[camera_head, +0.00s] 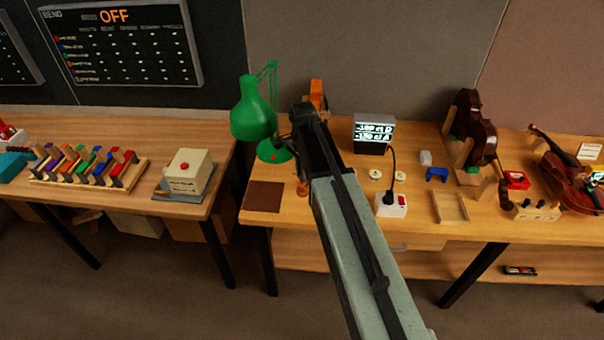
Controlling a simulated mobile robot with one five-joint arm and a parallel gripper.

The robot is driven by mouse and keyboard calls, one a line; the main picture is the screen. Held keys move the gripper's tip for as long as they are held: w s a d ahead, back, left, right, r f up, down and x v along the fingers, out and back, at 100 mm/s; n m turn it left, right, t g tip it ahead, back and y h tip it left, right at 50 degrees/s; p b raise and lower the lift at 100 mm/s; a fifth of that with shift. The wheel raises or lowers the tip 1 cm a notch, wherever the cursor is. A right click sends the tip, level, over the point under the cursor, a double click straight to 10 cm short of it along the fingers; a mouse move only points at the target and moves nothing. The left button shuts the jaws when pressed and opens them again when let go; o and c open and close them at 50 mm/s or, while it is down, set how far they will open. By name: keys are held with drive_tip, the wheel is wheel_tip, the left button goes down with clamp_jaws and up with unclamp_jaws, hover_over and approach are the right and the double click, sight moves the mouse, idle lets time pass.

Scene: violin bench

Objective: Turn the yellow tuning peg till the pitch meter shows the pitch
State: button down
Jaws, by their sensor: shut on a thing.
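My gripper (306,112) is at the far end of my arm, in front of an orange-brown wooden piece (317,90) at the back of the bench. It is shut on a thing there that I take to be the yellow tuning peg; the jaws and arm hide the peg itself. My arm also covers most of whatever stands below the wooden piece. A small orange-brown part (302,188) shows at the arm's left edge. The pitch meter (374,131) stands right of my gripper with two lit lines ending in D and A. Their small figures, apparently negative, are hard to read.
A green lamp (254,119) stands close left of my gripper. A white box with a black gooseneck (391,203) and a wooden tray (450,207) are to the right. A violin (567,178) lies farther right. A brown mat (264,197) lies at the front left.

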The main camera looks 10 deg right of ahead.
drive_tip(key=n, duration=0.4)
drive_tip(key=shift+n, duration=0.4)
idle(0.4)
drive_tip(key=c, duration=1.8)
unclamp_jaws()
wheel_tip(320, 180, up, 8)
drive_tip(key=p, duration=0.8)
drive_tip(key=shift+f, duration=0.1)
